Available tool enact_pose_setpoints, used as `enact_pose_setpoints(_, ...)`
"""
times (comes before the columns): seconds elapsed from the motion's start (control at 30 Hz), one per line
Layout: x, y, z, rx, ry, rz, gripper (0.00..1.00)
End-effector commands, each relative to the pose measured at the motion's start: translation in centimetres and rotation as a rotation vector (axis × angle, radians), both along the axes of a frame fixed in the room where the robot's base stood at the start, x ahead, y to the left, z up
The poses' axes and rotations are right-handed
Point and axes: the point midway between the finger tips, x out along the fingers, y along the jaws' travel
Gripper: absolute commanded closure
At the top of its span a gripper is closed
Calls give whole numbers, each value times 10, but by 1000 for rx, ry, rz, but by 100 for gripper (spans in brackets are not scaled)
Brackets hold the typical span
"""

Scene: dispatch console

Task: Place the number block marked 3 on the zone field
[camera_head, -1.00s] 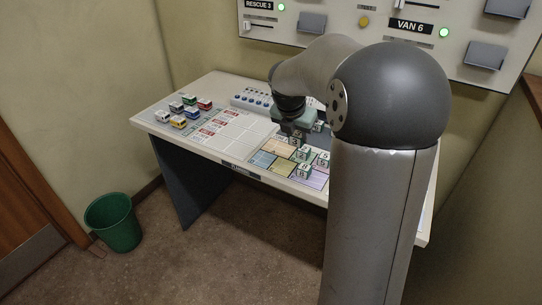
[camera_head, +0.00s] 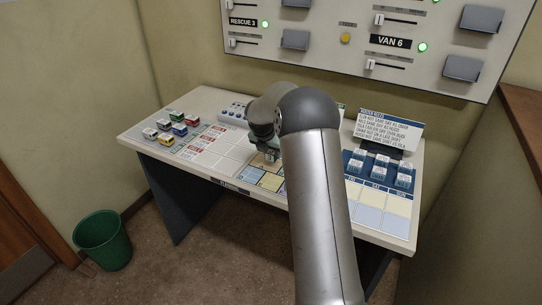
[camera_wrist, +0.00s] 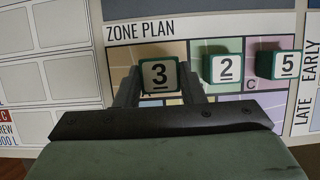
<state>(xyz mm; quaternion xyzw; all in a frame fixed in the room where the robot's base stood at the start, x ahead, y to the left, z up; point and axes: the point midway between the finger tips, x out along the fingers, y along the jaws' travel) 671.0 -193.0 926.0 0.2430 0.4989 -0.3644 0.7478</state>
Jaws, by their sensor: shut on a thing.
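The number block marked 3 (camera_wrist: 160,75), green with a white face, is between the two fingers of my gripper (camera_wrist: 160,88) in the wrist view. My gripper is shut on it. The block is over the tan field of the zone plan (camera_wrist: 120,57); I cannot tell whether it touches the board. In the head view my gripper (camera_head: 264,152) is at the zone plan (camera_head: 270,181), partly hidden by my arm.
Blocks marked 2 (camera_wrist: 224,68) and 5 (camera_wrist: 279,64) stand to the right, on the green and purple fields. Several toy vehicles (camera_head: 164,124) are at the desk's left. A card stand (camera_head: 388,132) and several blue-and-white blocks (camera_head: 380,170) are at the right.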

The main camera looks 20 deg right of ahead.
Motion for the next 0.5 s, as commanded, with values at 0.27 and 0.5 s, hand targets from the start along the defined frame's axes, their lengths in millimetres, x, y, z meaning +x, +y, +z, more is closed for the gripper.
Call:
enact_pose_setpoints(0.27, -1, 0, -22, -1, 1, 1, 86)
enact_pose_setpoints(0.5, -1, 0, -26, 0, 2, 1, 86)
